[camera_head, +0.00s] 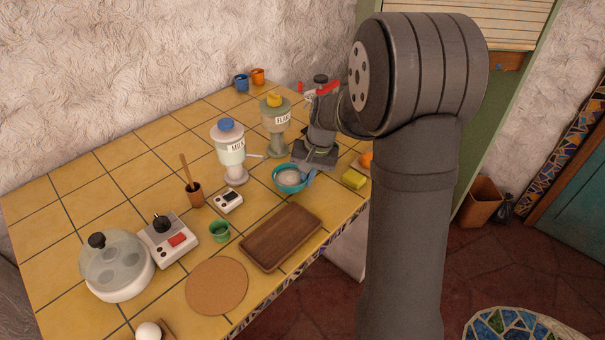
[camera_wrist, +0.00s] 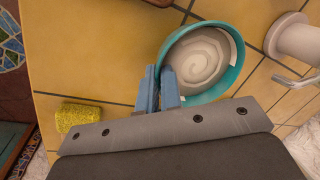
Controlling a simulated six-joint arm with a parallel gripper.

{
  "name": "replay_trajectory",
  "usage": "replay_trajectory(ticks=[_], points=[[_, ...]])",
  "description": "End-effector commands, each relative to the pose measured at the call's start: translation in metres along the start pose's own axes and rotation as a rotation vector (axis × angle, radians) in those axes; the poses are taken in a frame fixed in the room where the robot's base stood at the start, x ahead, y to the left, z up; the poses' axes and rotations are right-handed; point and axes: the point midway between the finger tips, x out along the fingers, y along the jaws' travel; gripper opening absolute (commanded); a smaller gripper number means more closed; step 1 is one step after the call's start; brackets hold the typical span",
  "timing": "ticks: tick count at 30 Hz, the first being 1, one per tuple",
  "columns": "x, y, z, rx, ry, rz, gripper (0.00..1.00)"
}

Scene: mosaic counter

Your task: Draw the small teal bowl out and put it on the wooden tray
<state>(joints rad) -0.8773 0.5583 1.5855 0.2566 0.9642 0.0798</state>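The small teal bowl (camera_head: 277,184) is on the tiled counter in front of the two dispensers, with a pale swirled filling inside. In the wrist view the bowl (camera_wrist: 238,80) is upper centre. My gripper (camera_head: 308,178) is at its right side in the head view. In the wrist view my gripper (camera_wrist: 160,70) has its two blue fingers close together astride the bowl's rim, one inside and one outside. They look shut on the rim; the exact contact is hidden. The brown wooden tray (camera_head: 281,236) lies empty at the counter's front edge.
The milk dispenser (camera_head: 230,155) and flour dispenser (camera_head: 275,125) stand behind the bowl. A yellow sponge (camera_head: 353,178) lies to the right. A small scale (camera_head: 228,201), green cup (camera_head: 219,231) and cork mat (camera_head: 217,286) are left of the tray. Bare tiles lie between bowl and tray.

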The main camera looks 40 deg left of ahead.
Motion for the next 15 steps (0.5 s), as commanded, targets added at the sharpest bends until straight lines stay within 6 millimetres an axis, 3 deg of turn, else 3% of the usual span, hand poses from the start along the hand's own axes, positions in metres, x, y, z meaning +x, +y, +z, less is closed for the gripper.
replay_trajectory(ticks=[8,12,15], points=[[0.0009,0.0016,0.0017,0.0,-0.003,0.002,0.0],[0.0008,0.0014,0.0016,0.0,-0.003,0.002,0.28],[0.0006,0.0012,0.0014,0.0,-0.002,0.001,0.3]])
